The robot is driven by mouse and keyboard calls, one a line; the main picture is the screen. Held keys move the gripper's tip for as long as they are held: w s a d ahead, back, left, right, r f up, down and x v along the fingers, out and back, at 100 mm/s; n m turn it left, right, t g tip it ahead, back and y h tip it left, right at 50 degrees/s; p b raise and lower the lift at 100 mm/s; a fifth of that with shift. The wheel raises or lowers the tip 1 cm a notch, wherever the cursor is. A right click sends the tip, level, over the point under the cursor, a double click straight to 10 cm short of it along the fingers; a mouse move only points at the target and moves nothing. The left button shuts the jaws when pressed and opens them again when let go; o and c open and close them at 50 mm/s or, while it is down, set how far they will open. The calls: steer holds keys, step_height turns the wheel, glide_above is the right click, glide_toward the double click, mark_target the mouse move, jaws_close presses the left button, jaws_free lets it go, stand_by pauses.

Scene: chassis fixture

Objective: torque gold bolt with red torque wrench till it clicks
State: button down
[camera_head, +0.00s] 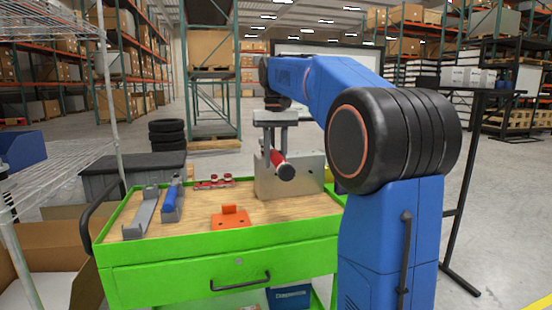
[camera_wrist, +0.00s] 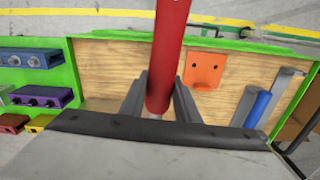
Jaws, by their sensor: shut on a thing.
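My gripper (camera_head: 276,143) is shut on the red torque wrench (camera_head: 277,158), above the cart. The wrench's black end points toward the head camera. In the wrist view the red wrench (camera_wrist: 168,50) runs between the two dark fingers of my gripper (camera_wrist: 160,98). The grey metal fixture (camera_head: 305,178) stands on the cart behind the wrench end. In the wrist view a grey surface with a dark edge fills the bottom and hides the far end of the wrench. I cannot make out the gold bolt in either view.
The green cart (camera_head: 190,260) has a wooden top. An orange bracket (camera_head: 231,220), a blue-handled tool (camera_head: 169,200) and a grey holder (camera_head: 146,212) sit on it. Blue (camera_wrist: 30,59) and purple (camera_wrist: 42,96) blocks with bolts show at the left in the wrist view.

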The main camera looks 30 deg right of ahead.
steer(key=shift+w+a+m, duration=0.35)
steer(key=shift+a+m, duration=0.05)
steer(key=shift+a, duration=0.35)
steer(key=shift+w+a+m, duration=0.35)
steer(key=shift+a+m, duration=0.05)
steer(key=shift+a, duration=0.3)
stand_by(0.5)
steer(key=shift+w+a+f+m, duration=0.1)
steer(key=shift+w+a+m, duration=0.35)
steer(key=shift+a, duration=0.2)
steer(key=shift+w+a+m, duration=0.35)
steer(key=shift+w+a, duration=0.05)
steer(key=shift+a, duration=0.25)
stand_by(1.0)
steer(key=shift+r, duration=1.15)
stand_by(0.6)
steer(key=shift+r, duration=2.35)
steer(key=shift+s, duration=0.1)
